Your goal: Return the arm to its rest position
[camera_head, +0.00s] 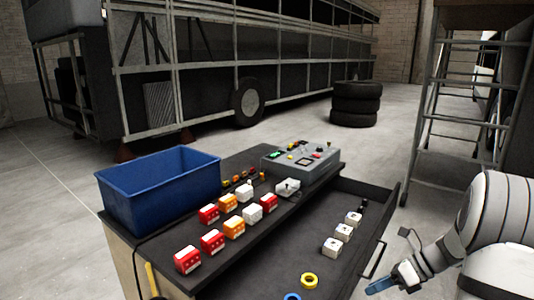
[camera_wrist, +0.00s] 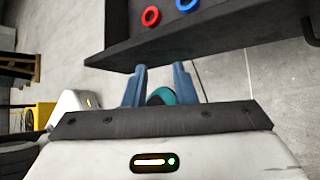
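My gripper (camera_head: 384,287) is at the lower right of the head view, low beside the open drawer (camera_head: 345,205), with my arm bent behind it. In the wrist view its two blue fingers (camera_wrist: 160,70) stand apart, with nothing between their tips. A teal rounded thing (camera_wrist: 162,95) shows low between the fingers; I cannot tell whether it is touched by them or lies behind them.
The drawer holds white blocks (camera_head: 343,233), a yellow ring (camera_head: 309,280) and a blue ring (camera_head: 292,297). The cabinet top carries a blue bin (camera_head: 160,190), colored blocks and a grey control box (camera_head: 318,170). A ladder (camera_head: 460,125) stands behind my arm.

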